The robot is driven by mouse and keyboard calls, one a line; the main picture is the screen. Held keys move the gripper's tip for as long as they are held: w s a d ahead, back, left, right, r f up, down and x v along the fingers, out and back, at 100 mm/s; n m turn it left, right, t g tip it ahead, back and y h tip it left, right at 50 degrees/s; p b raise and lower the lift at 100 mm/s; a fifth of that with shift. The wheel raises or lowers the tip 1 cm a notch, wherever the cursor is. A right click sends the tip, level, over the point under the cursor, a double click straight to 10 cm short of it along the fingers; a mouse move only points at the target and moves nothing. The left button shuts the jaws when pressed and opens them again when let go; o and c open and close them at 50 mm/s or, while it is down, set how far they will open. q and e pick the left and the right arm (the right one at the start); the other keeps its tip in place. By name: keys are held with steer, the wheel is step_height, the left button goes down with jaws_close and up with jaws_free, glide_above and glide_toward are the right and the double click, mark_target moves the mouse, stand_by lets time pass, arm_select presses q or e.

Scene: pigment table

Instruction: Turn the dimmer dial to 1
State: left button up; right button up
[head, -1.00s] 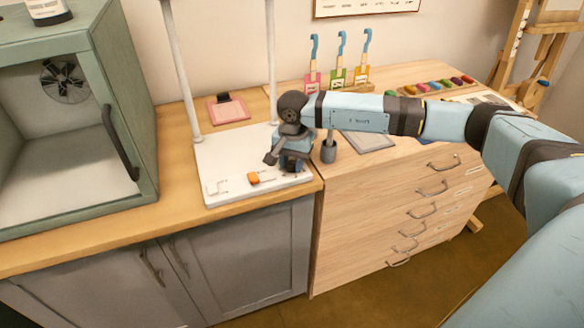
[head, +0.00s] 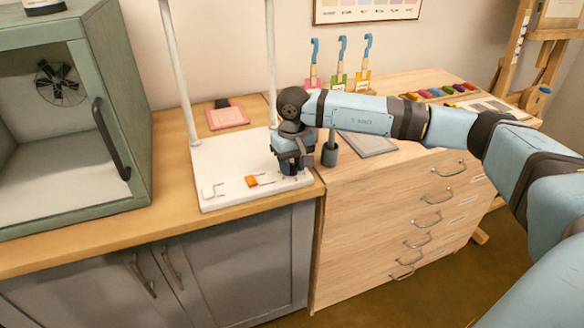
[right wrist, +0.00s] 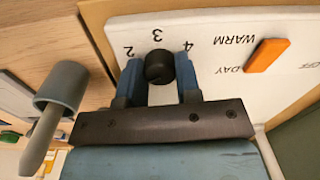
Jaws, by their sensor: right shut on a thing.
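The dimmer dial is a black round knob (right wrist: 159,66) on the white base panel (head: 213,165). In the right wrist view the printed numbers 2, 3 and 4 show around it, upside down; 1 is not visible, and I cannot make out a pointer mark. My right gripper (right wrist: 158,76) has one blue finger on each side of the knob and is shut on it. In the head view the right gripper (head: 290,166) covers the knob at the panel's right end. My left gripper is not in view.
Two white posts (head: 180,75) rise from the panel. A green cabinet (head: 110,100) stands left.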

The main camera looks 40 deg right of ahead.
mark_target(293, 165)
steer(key=shift+n, duration=0.4)
steer(key=o, duration=0.9)
steer(key=shift+r, duration=0.1)
step_height(293, 165, up, 14)
steer(key=shift+d+f+p, duration=0.15)
steer(key=shift+p, duration=0.15)
